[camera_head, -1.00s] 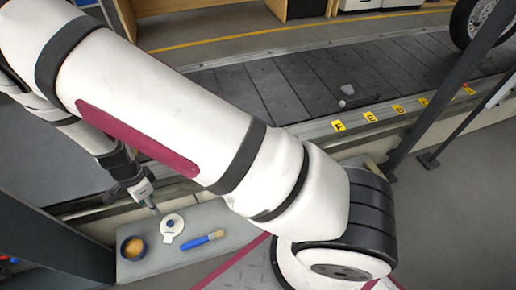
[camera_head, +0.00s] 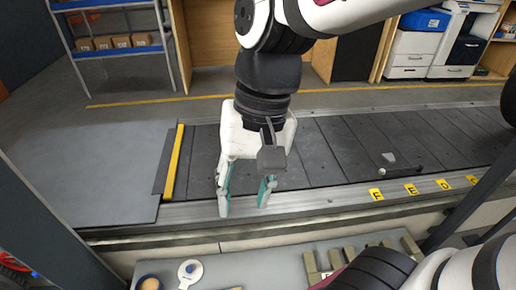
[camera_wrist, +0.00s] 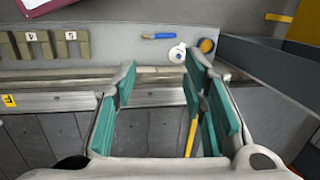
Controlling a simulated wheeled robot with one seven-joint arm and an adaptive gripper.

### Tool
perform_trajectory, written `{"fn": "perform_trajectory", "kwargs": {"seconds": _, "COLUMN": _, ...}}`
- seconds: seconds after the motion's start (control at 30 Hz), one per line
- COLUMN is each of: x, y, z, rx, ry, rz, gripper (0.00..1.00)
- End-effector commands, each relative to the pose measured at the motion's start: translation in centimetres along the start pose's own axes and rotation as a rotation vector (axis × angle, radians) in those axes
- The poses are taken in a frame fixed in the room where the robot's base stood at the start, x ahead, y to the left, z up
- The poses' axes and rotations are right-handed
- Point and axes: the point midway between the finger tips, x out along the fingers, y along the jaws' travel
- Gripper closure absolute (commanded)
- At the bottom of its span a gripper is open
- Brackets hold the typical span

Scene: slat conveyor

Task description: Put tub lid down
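The tub lid (camera_head: 190,272) is a white disc with a blue knob and a small tab. It lies on the grey bench top in front of the conveyor, apart from the tub. The tub (camera_head: 148,283) is dark blue with orange-yellow contents, left of the lid and cut by the frame's edge. The wrist view shows the lid (camera_wrist: 177,54) and the tub (camera_wrist: 206,46) side by side. My gripper (camera_head: 245,194) is open and empty above the conveyor's near edge, beyond the lid. Its teal pads stand wide apart in the wrist view (camera_wrist: 160,80).
A blue-handled brush (camera_wrist: 160,36) lies on the bench beside the lid. A dark post (camera_head: 50,235) rises at the left.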

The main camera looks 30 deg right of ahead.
Motion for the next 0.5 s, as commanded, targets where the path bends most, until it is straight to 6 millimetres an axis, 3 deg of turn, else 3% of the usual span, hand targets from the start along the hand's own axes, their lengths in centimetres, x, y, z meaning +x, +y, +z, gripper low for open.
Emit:
{"fn": "perform_trajectory", "kwargs": {"seconds": 0.2, "x": -2.1, "y": 5.8, "z": 5.6, "rx": -0.172, "ry": 0.061, "rz": 0.104, "gripper": 0.61}}
{"fn": "perform_trajectory", "kwargs": {"seconds": 0.33, "x": -2.3, "y": 7.9, "z": 7.7, "rx": -0.229, "ry": 0.075, "rz": 0.159, "gripper": 0.61}}
{"fn": "perform_trajectory", "kwargs": {"seconds": 0.5, "x": -2.4, "y": 9.1, "z": 8.9, "rx": -0.258, "ry": 0.078, "rz": 0.191, "gripper": 0.61}}
